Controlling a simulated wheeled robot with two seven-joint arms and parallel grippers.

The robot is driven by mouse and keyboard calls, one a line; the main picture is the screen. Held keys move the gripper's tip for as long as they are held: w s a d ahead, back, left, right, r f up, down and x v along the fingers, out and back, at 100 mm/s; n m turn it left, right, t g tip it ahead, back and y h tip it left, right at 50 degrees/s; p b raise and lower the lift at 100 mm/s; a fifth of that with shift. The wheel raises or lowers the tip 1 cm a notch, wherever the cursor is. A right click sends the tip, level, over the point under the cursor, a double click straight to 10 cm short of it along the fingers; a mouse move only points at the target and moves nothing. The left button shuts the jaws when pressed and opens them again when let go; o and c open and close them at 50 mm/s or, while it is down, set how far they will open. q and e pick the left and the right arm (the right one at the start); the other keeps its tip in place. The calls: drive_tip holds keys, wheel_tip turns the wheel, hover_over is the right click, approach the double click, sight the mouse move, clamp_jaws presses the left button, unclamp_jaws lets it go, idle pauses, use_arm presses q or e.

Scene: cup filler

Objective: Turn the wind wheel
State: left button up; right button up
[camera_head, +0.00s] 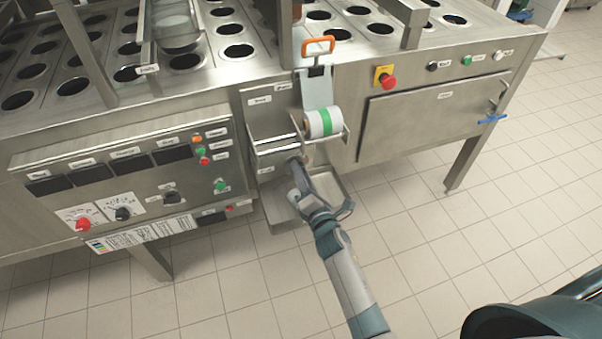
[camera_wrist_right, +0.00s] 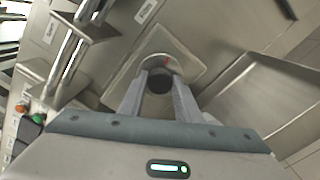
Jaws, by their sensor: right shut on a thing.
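The wind wheel shows in the right wrist view as a small dark round knob (camera_wrist_right: 160,82) in front of a round metal plate with a red mark. In the head view it is mostly hidden by my gripper, at the front of the film-roll unit. My right gripper (camera_head: 296,167) reaches up to this unit from below. In the right wrist view its two fingers (camera_wrist_right: 160,80) are shut on the knob from both sides. My left gripper is in neither view.
A white and green film roll (camera_head: 323,122) sits just above my right gripper. A metal tray (camera_head: 280,210) juts out below it. The control panel (camera_head: 125,170) is to the left; a red emergency button (camera_head: 388,82) is to the right. The tiled floor (camera_head: 440,240) in front is clear.

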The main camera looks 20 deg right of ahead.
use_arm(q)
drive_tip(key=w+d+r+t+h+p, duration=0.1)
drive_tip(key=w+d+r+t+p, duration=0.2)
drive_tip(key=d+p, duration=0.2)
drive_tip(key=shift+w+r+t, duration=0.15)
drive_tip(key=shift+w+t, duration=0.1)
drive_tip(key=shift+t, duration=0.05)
use_arm(e)
drive_tip(key=m, duration=2.8)
drive_tip(key=shift+a+f, duration=0.1)
drive_tip(key=shift+f, duration=0.15)
drive_tip(key=shift+m, duration=0.3)
